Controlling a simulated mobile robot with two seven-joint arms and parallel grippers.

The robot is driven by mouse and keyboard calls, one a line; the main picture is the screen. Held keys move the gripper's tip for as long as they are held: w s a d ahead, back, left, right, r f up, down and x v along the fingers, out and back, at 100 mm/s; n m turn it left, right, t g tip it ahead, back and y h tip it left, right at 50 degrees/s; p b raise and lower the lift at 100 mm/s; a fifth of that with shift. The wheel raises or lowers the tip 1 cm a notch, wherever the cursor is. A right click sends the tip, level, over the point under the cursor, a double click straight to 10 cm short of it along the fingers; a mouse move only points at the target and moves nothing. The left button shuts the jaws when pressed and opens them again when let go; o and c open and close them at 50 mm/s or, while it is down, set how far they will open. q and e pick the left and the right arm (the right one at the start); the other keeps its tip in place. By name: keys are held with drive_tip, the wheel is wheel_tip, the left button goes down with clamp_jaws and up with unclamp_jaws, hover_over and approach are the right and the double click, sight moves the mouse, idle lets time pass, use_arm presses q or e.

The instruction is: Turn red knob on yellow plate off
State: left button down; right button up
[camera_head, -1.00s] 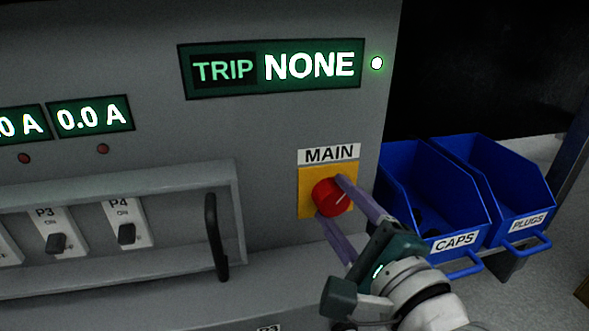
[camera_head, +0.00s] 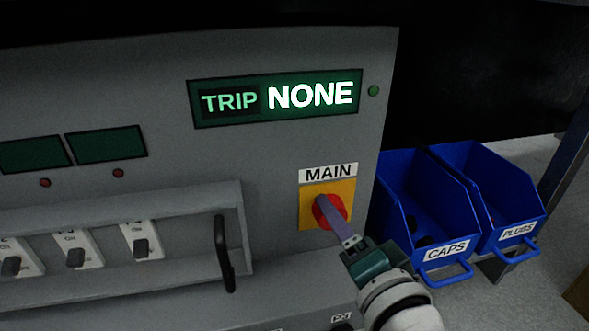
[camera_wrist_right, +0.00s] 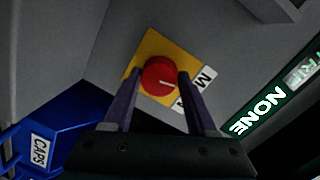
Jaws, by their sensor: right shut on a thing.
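The red knob (camera_head: 330,211) sits on the yellow plate (camera_head: 343,190) under the MAIN label on the grey panel. My right gripper (camera_head: 324,204) is at the knob, its fingers shut on it. In the right wrist view, the fingers reach to either side of the red knob (camera_wrist_right: 158,76), which has a white pointer line, and the yellow plate (camera_wrist_right: 148,46) lies behind it. In the head view the wrist is rolled so that one finger largely hides the other. My left gripper is not in view.
The TRIP display (camera_head: 277,97) reads NONE, and the round lamp (camera_head: 373,91) beside it is dark green. Two current displays (camera_head: 105,144) are blank. A black handle (camera_head: 223,253) sticks out left of the knob. Blue CAPS (camera_head: 424,210) and PLUGS (camera_head: 497,200) bins stand right of the panel.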

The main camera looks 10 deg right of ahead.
drive_tip(key=n, duration=0.3)
drive_tip(key=shift+h+p, duration=0.3)
drive_tip(key=shift+n, duration=1.1)
drive_tip(key=o, duration=1.4)
drive_tip(key=shift+c, duration=0.2)
